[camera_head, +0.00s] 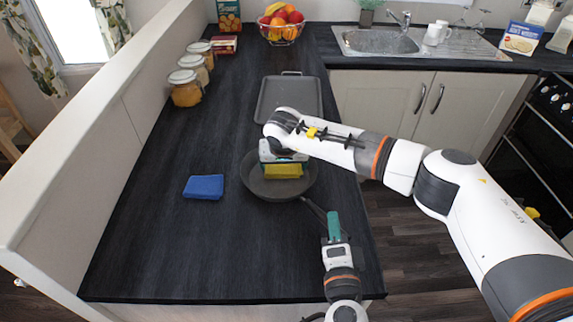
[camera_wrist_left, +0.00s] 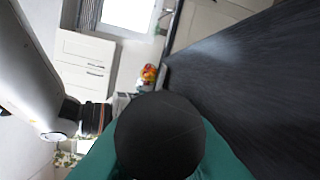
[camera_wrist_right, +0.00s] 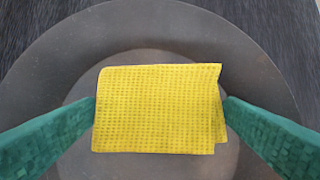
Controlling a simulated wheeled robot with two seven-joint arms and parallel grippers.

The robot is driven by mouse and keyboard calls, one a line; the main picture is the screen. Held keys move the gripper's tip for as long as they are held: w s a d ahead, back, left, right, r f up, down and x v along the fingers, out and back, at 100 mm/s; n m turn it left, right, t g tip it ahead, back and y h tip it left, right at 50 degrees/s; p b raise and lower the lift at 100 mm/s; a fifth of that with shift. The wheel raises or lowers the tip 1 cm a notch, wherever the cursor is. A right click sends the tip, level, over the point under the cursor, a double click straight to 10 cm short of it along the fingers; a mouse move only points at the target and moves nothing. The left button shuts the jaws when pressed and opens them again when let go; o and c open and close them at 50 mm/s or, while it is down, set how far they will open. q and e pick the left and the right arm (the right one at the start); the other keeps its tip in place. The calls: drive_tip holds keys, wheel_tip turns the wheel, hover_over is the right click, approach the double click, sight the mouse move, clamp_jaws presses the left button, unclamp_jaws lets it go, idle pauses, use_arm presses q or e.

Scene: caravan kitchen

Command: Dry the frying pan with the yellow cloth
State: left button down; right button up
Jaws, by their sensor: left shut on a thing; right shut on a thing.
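The dark frying pan (camera_head: 256,183) sits on the black worktop, its handle (camera_head: 313,208) pointing toward the lower right. My left gripper (camera_head: 333,226) is shut on the handle; the handle's rounded dark end (camera_wrist_left: 160,135) fills the space between its green fingers in the left wrist view. My right gripper (camera_head: 283,161) is shut on the folded yellow cloth (camera_head: 283,171) over the pan. In the right wrist view the cloth (camera_wrist_right: 158,110) spans between the green fingers above the pan's inside (camera_wrist_right: 150,38); I cannot tell whether it touches the pan.
A folded blue cloth (camera_head: 204,187) lies left of the pan. A dark rectangular tray (camera_head: 288,97) lies behind it. Several jars (camera_head: 186,88) line the left wall. A fruit bowl (camera_head: 281,26) and the sink (camera_head: 378,41) are at the back. The front left worktop is clear.

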drive_tip(key=shift+a, duration=1.25)
drive_tip(key=shift+s+a, duration=0.3)
drive_tip(key=shift+s, duration=0.2)
drive_tip(key=shift+s+a, duration=0.25)
drive_tip(key=shift+s, duration=0.2)
drive_tip(key=shift+s+a+f, duration=0.1)
drive_tip(key=shift+s, duration=0.2)
drive_tip(key=shift+s+d, duration=0.35)
drive_tip(key=shift+s, duration=0.3)
drive_tip(key=shift+s+d, duration=0.35)
drive_tip(key=shift+s, duration=0.25)
drive_tip(key=shift+w+d, duration=0.1)
drive_tip(key=shift+d, duration=1.3)
drive_tip(key=shift+w+a, duration=0.4)
drive_tip(key=shift+w, duration=0.2)
drive_tip(key=shift+w+a, duration=0.35)
drive_tip(key=shift+w, duration=0.25)
wheel_tip(320, 180, up, 9)
drive_tip(key=shift+f, duration=0.15)
wheel_tip(320, 180, up, 6)
hover_over(269, 174)
drive_tip(key=d, duration=0.3)
drive_tip(key=shift+s+a, duration=0.15)
drive_tip(key=shift+s, duration=0.15)
